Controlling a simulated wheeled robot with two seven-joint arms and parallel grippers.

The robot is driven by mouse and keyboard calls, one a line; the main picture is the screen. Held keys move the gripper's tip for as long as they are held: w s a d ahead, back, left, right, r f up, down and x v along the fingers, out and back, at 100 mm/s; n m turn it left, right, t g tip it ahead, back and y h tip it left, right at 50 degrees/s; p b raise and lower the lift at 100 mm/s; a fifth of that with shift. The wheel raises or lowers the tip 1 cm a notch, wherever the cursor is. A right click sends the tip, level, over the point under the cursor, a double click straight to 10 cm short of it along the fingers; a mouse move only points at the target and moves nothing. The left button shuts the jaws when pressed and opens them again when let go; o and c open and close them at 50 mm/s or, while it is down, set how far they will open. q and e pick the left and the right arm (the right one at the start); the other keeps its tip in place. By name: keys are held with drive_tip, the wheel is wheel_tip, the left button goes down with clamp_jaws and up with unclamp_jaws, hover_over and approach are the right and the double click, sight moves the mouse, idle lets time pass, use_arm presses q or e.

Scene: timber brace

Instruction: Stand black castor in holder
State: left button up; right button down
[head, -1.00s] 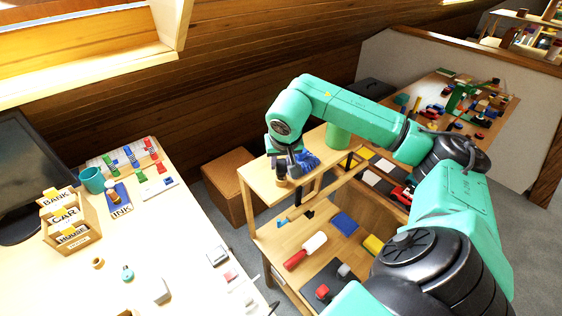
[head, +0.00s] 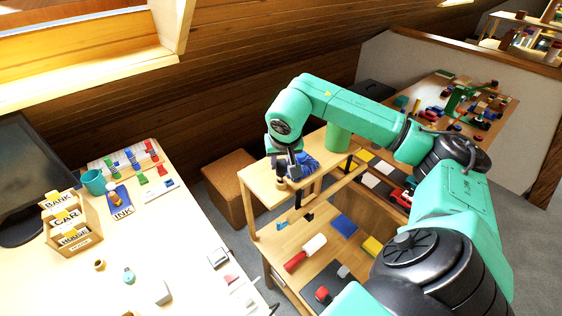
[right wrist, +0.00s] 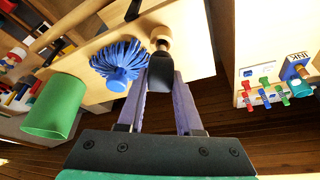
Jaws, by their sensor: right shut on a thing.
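My right gripper (head: 284,175) is over the small raised wooden shelf (head: 258,184). In the right wrist view its fingers (right wrist: 160,88) are closed on a black piece, which I take to be the black castor (right wrist: 160,76). A pale wooden rounded part (right wrist: 160,38) shows at the far end of the black piece. It also shows below the fingers in the head view. I cannot tell whether this part belongs to the castor or to a holder, or whether it touches the shelf. My left gripper is out of view.
A blue bristled brush (right wrist: 122,64) stands close beside the held piece. A green cylinder (head: 338,138) is farther along the shelf. The lower bench holds a red-and-white roller (head: 305,253) and a blue block (head: 343,226). The desk (head: 200,275) is at left.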

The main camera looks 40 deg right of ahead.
drive_tip(key=shift+f+b, duration=1.05)
drive_tip(key=shift+f, duration=0.2)
idle(0.8)
drive_tip(key=c, duration=0.5)
unclamp_jaws()
drive_tip(key=shift+r, duration=0.15)
drive_tip(key=b+v, duration=0.1)
drive_tip(key=v, duration=0.6)
drive_tip(key=shift+w+r, duration=0.1)
drive_tip(key=v, duration=0.7)
drive_tip(key=shift+p, duration=0.3)
